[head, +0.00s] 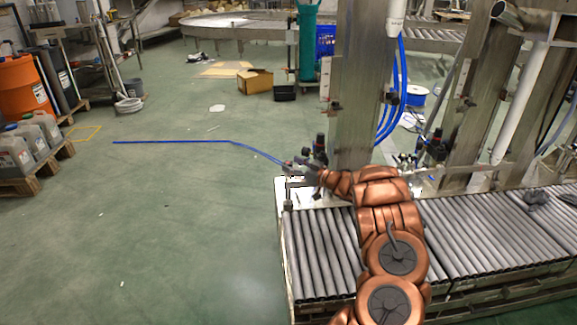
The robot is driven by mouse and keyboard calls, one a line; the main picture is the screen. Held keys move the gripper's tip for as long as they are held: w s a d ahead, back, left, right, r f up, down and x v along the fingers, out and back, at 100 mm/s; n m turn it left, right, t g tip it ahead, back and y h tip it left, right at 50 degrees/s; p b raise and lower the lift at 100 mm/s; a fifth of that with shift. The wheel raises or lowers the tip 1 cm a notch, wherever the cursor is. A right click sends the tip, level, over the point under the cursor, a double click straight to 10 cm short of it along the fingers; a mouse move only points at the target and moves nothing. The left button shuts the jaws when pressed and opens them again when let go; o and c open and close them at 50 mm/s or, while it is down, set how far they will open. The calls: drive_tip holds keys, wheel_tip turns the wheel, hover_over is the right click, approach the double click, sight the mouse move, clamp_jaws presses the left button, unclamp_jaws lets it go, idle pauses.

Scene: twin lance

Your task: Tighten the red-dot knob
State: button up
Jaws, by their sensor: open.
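My copper-coloured arm reaches over the roller conveyor, and my gripper (300,172) is at its far end, pointing left. The gripper is small in the head view; it is open. It is beside a cluster of dark valve-like fittings (320,146) at the foot of a steel post. A second cluster of dark fittings (436,150) stands further right, beyond my arm. No red dot can be made out on either cluster, so I cannot tell which part is the red-dot knob. Whether the gripper touches any fitting cannot be told.
The roller conveyor (312,250) runs under my arm. Steel posts (358,100) rise behind it. A blue hose (200,142) stretches left from the fittings, over open green floor.

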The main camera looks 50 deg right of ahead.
drive_tip(key=shift+w+a, duration=0.15)
drive_tip(key=shift+w, duration=0.95)
drive_tip(key=c, duration=1.2)
